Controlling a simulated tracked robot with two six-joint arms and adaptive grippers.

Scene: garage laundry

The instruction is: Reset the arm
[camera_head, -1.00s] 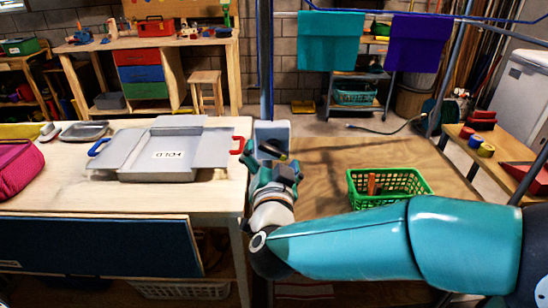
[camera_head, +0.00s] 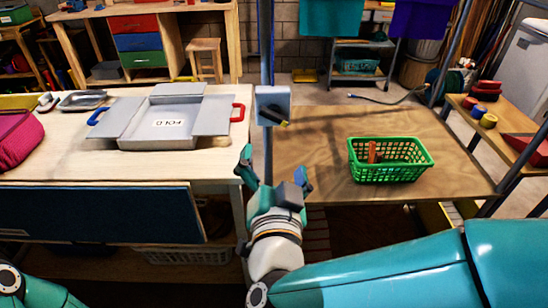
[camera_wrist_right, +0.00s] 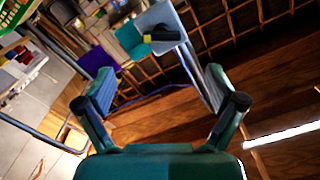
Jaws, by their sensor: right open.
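My right gripper (camera_head: 275,172) is teal with dark pads. In the head view it points away from me in front of the metal post, between the two tables. Its fingers are spread and nothing is between them. The right wrist view shows the same open gripper (camera_wrist_right: 160,88) with an empty gap. My right arm (camera_head: 400,270) comes in from the lower right. A piece of my left arm (camera_head: 35,290) shows at the lower left corner; its gripper is out of view.
A grey folding board (camera_head: 160,140) lies on the left table (camera_head: 60,165). A green basket (camera_head: 390,172) with a reddish-brown item stands on the right wooden table (camera_head: 320,150). A grey box (camera_head: 272,105) is on the blue post (camera_head: 267,50) close beyond the gripper.

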